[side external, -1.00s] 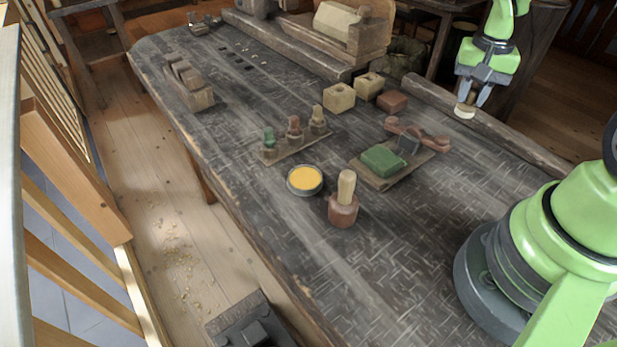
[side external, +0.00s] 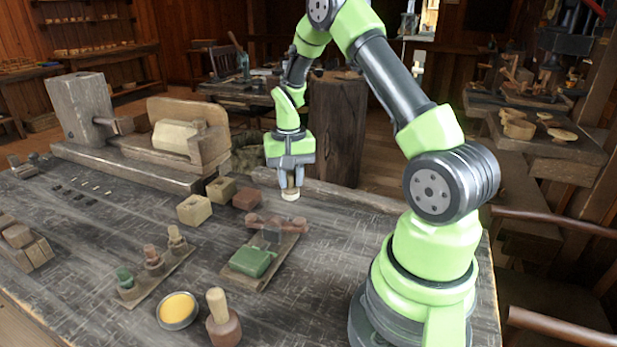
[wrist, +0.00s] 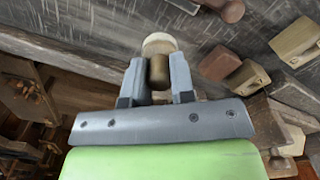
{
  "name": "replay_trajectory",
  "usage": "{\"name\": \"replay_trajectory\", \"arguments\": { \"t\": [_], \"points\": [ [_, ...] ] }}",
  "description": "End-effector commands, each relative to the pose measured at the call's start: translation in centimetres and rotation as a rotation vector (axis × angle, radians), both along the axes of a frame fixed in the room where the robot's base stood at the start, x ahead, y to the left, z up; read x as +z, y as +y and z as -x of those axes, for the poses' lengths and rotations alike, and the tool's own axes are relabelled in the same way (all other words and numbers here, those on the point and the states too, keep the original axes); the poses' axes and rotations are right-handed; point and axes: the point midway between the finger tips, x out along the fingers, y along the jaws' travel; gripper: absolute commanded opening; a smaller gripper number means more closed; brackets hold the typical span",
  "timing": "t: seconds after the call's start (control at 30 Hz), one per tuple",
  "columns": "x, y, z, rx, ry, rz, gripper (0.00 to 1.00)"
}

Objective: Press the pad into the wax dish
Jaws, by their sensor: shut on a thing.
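My gripper (side external: 290,182) is above the back part of the bench, well away from the dish. It is shut on a short brown handle with a round cream pad (side external: 290,195) at its lower end. In the wrist view the pad (wrist: 159,43) shows beyond the fingertips, with the handle between my gripper's fingers (wrist: 158,78). The pad's underside is hidden. The dish is not visible in the wrist view.
A red-brown pot with a wooden peg (side external: 222,322) stands right beside the dish. A board with small knobbed pieces (side external: 153,262) and a green block (side external: 251,261) on another board lie behind. Tan blocks (side external: 194,210) and a red-brown block (side external: 246,198) stand farther back.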

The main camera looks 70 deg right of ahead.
Motion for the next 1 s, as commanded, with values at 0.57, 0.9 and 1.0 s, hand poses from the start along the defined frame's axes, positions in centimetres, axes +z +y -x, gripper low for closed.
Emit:
{"name": "replay_trajectory", "arguments": {
  "t": [0.57,0.9,1.0],
  "points": [
    [1.0,25.7,-7.4,0.596,-0.001,0.000,0.04],
    [0.5,29.7,-6.7,0.677,0.001,-0.001,0.04],
    [-0.4,29.6,-6.7,0.677,0.004,0.000,0.04]
  ]
}}
